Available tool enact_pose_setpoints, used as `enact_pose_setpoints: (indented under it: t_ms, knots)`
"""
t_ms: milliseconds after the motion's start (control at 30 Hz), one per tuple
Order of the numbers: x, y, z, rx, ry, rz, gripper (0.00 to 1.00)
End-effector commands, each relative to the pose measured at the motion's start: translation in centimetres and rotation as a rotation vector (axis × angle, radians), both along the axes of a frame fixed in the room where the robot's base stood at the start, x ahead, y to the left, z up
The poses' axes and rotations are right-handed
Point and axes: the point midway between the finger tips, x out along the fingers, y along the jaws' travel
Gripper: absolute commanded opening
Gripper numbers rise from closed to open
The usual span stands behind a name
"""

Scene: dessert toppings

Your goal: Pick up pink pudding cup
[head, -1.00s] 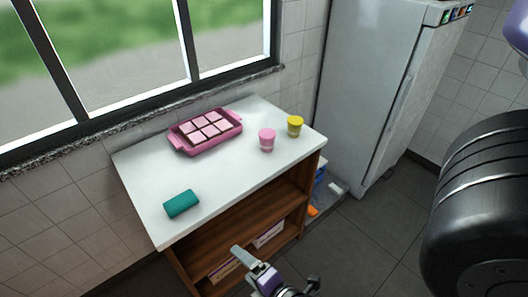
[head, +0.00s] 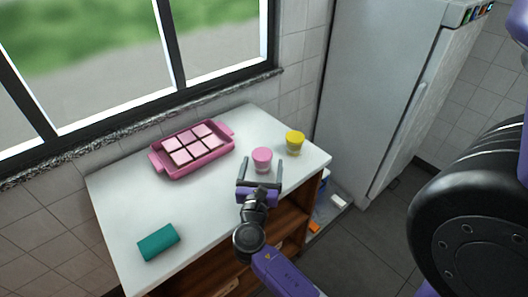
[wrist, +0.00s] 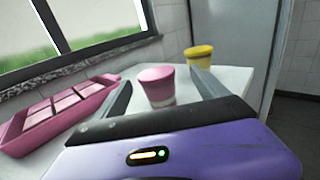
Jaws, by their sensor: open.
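The pink pudding cup (head: 262,158) stands upright on the white counter top near its front right part. In the wrist view the cup (wrist: 157,86) is ahead of my gripper, seen in the gap between the two fingers. My gripper (head: 260,171) is open and empty, its fingers pointing toward the cup from the counter's front edge. It also shows in the wrist view (wrist: 160,88). I cannot tell whether the fingertips reach alongside the cup.
A yellow cup (head: 295,141) stands behind and right of the pink one. A pink tray (head: 178,172) of pink squares lies at the back left, and a teal block (head: 158,242) at the front left. The counter (head: 205,215) is clear between them. A fridge (head: 385,90) stands right.

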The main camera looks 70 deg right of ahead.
Motion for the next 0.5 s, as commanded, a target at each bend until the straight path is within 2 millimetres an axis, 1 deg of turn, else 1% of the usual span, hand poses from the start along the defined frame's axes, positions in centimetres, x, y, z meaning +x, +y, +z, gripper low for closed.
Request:
enact_pose_setpoints:
  t_ms: [367, 500]
  knots:
    - [1.0, -3.7, 0.3, -0.002, 0.0, -0.004, 0.83]
    - [1.9, -5.7, 0.4, -0.002, -0.001, -0.003, 0.83]
